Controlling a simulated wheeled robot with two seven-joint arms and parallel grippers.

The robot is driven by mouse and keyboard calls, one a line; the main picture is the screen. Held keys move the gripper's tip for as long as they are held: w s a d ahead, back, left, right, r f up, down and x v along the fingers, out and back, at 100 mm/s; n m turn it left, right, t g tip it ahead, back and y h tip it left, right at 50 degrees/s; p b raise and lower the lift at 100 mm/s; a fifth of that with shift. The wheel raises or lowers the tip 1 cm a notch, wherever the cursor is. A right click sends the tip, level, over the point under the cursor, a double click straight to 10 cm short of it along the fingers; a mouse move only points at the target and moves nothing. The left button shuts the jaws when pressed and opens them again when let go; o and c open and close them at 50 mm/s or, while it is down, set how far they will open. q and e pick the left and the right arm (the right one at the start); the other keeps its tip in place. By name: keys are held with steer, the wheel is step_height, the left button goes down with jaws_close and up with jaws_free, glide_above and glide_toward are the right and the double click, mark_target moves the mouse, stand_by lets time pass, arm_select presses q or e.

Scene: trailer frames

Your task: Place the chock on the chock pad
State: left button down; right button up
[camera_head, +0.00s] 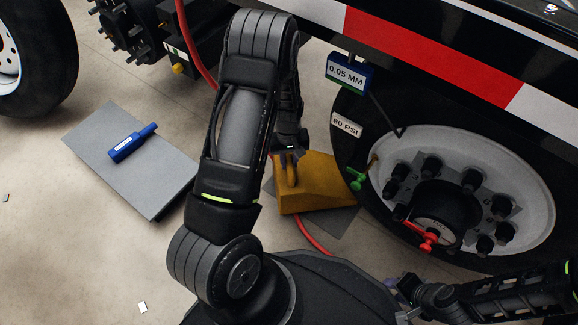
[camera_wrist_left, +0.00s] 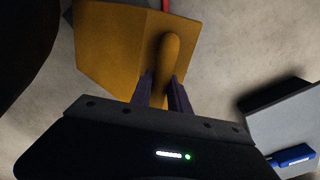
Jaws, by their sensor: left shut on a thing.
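The yellow-orange chock (camera_head: 318,186) is beside the wheel's tyre in the head view. A flat dark grey pad (camera_head: 338,226) shows partly from under it. I cannot tell whether the chock rests on this pad or hangs just above it. My left gripper (camera_head: 288,158) is shut on the chock's handle. In the left wrist view, its two fingers (camera_wrist_left: 162,92) flank the handle of the chock (camera_wrist_left: 115,45). My right gripper (camera_head: 406,288) is low at the right, away from the chock, and its jaws are too small and dark to read.
The trailer wheel (camera_head: 455,190) stands right of the chock, with green and red fittings. A grey board (camera_head: 160,200) with a blue tool (camera_head: 133,143) lies on the floor at left. A red hose (camera_head: 313,241) passes near the pad. The floor at lower left is mostly clear.

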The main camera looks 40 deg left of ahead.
arm_select(q)
steer(key=shift+f+b, duration=0.65)
steer(key=shift+f, duration=0.65)
steer(key=c, duration=1.3)
jaws_free()
steer(key=shift+o, duration=0.2)
steer(key=shift+r, duration=0.1)
step_height(320, 180, up, 7)
steer(key=p, duration=0.3)
steer(key=shift+s+r+p, duration=0.1)
steer(key=shift+r+p, duration=0.05)
steer(key=shift+p, duration=0.25)
